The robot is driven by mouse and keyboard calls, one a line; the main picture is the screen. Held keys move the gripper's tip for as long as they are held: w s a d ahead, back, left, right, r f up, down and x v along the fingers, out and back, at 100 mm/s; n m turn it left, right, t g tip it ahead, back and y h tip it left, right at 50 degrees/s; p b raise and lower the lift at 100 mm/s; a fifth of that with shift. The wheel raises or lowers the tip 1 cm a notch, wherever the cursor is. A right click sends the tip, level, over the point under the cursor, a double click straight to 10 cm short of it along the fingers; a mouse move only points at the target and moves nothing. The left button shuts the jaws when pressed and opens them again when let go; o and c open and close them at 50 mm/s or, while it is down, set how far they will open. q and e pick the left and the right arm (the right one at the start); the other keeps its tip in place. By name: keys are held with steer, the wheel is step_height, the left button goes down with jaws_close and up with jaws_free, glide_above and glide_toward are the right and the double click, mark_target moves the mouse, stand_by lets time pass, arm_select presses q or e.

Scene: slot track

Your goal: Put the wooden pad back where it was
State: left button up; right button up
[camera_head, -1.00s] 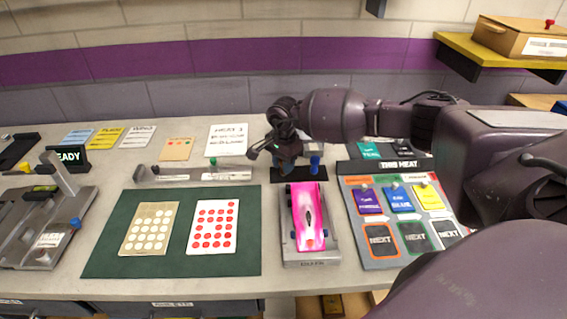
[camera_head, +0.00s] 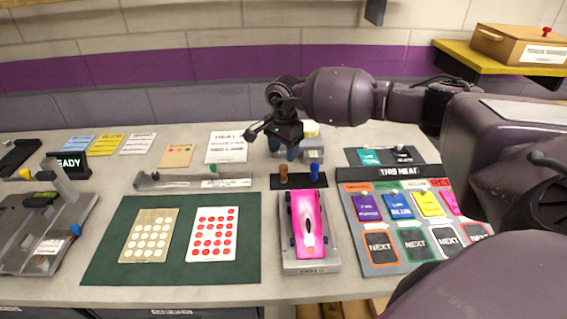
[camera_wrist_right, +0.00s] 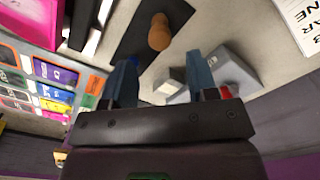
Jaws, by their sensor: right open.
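The likely wooden pad is a small brown, peg-shaped wooden piece (camera_head: 283,173). It stands on a black strip (camera_head: 299,181) behind the pink car, left of a similar blue piece (camera_head: 314,172). In the right wrist view the wooden piece (camera_wrist_right: 158,32) stands on the black strip, beyond the fingertips. My right gripper (camera_head: 292,153) is above and behind the wooden piece, apart from it. Its two blue fingers (camera_wrist_right: 162,72) are spread with nothing held between them. My left gripper is not in view.
A grey block (camera_head: 313,147) stands right behind my right gripper. The pink car (camera_head: 307,222) rests on a grey stand in front. A board of coloured cards (camera_head: 408,232) lies to the right, and a green mat (camera_head: 173,273) with two dotted cards to the left.

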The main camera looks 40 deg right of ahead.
mark_target(284, 166)
step_height(284, 166, up, 4)
steer(key=shift+f, duration=0.1)
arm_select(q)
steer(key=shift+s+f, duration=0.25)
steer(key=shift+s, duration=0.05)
arm_select(e)
steer(key=shift+r, duration=0.45)
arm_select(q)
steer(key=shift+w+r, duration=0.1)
arm_select(e)
steer(key=shift+s+f, duration=0.1)
